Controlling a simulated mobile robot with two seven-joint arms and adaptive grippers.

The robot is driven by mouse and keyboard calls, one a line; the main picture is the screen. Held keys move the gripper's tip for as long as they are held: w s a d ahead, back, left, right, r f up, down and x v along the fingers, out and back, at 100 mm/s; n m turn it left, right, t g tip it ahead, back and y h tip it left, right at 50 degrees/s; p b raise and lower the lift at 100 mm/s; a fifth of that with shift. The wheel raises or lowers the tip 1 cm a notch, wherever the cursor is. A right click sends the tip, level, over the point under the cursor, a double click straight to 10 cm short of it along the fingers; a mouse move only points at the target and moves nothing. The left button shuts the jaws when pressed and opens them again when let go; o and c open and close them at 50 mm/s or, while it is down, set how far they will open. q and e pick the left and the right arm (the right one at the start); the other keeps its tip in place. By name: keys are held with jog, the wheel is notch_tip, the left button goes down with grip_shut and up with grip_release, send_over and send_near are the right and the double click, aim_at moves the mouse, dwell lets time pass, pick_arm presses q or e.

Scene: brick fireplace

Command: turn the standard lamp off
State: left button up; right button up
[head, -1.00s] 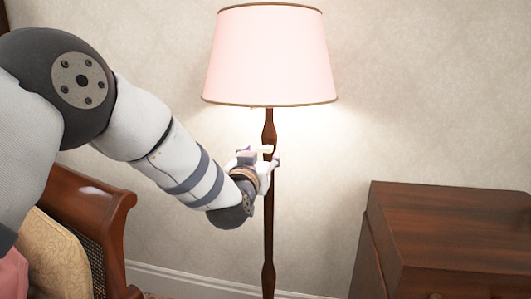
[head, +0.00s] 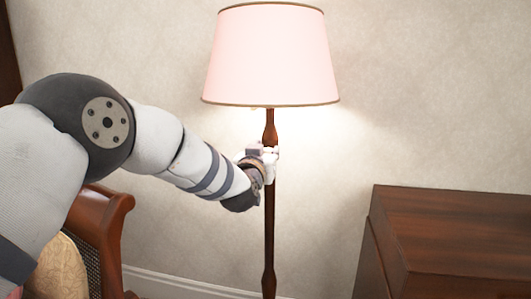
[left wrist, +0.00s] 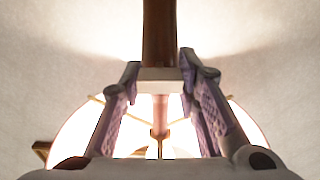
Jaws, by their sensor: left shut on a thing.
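The standard lamp (head: 270,225) stands upright with a dark wooden pole and a pink shade (head: 270,55). It is lit, and light spreads on the wall behind it. My left gripper (head: 268,155) is at the pole, a little below the shade, and is shut on the lamp there. In the left wrist view the pole (left wrist: 159,30) comes down between the two fingers, with a pale block (left wrist: 160,80) between the fingertips. Whether that block is part of the lamp or of the gripper I cannot tell. The bright shade (left wrist: 78,135) shows beyond it. My right gripper is not in view.
A wooden chair (head: 105,215) with a cane side and patterned cushion (head: 62,268) stands at the lower left, under my left arm. A dark wooden cabinet (head: 455,240) stands right of the lamp. Plain wall is behind.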

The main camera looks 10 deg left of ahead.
pick_arm(q)
jog(key=shift+n, duration=0.3)
jog(key=n, duration=0.3)
jog(key=shift+n+p, duration=0.3)
jog(key=n, duration=0.4)
jog(key=shift+f, duration=0.1)
jog(key=n, duration=0.5)
jog(key=shift+f+n, duration=0.1)
jog(key=shift+n, duration=0.3)
jog(key=shift+n+b, duration=0.3)
jog(key=shift+n, duration=1.6)
jog(key=o, duration=1.2)
